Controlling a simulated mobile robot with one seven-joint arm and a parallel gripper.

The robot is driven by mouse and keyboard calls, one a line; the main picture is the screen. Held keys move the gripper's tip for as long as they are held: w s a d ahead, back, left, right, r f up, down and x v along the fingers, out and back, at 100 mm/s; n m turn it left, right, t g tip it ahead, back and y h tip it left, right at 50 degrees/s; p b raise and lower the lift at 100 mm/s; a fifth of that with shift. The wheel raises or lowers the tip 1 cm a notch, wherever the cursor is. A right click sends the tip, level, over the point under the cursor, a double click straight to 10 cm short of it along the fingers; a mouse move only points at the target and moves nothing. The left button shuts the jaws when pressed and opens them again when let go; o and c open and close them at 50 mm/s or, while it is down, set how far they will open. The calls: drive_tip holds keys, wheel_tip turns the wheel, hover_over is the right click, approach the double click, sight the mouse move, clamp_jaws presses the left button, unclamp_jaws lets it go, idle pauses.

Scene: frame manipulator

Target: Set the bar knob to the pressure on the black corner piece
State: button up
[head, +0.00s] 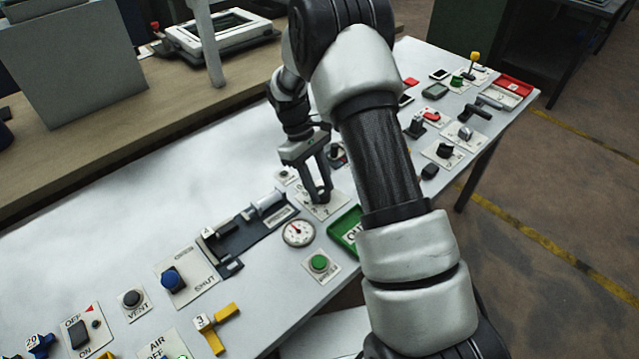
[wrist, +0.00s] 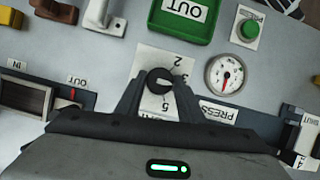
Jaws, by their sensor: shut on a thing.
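The round black bar knob (wrist: 159,80) sits on a white dial plate (wrist: 150,58) in the wrist view. Figures 2, 3 and 5 show around it, upside down or sideways. My gripper (wrist: 160,88) is shut on the knob, one finger on each side. A pale line shows at the knob's upper right, near the 2; the exact setting is hard to read. A black corner piece (head: 229,269) lies by the dark press plate; a figure 4 (wrist: 299,157) shows at that side in the wrist view.
A pressure gauge (head: 298,232), a green OUT tray (head: 343,232) and a green button (head: 319,262) stand close to the dial. A yellow corner piece (head: 222,329) marked 3 lies nearer. My arm covers part of the table; the left rear table surface is bare.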

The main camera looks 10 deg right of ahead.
drive_tip(key=shift+w+d+m+g+y, duration=0.1)
drive_tip(key=shift+m+g+y, duration=0.4)
drive_tip(key=shift+m, duration=1.3)
drive_tip(key=shift+y, duration=0.3)
drive_tip(key=o, duration=1.1)
drive_tip(key=shift+c, duration=0.2)
drive_tip(key=shift+r, duration=0.1)
drive_tip(key=p+v, duration=0.2)
drive_tip(key=v, duration=1.5)
drive_tip(key=shift+r, duration=0.15)
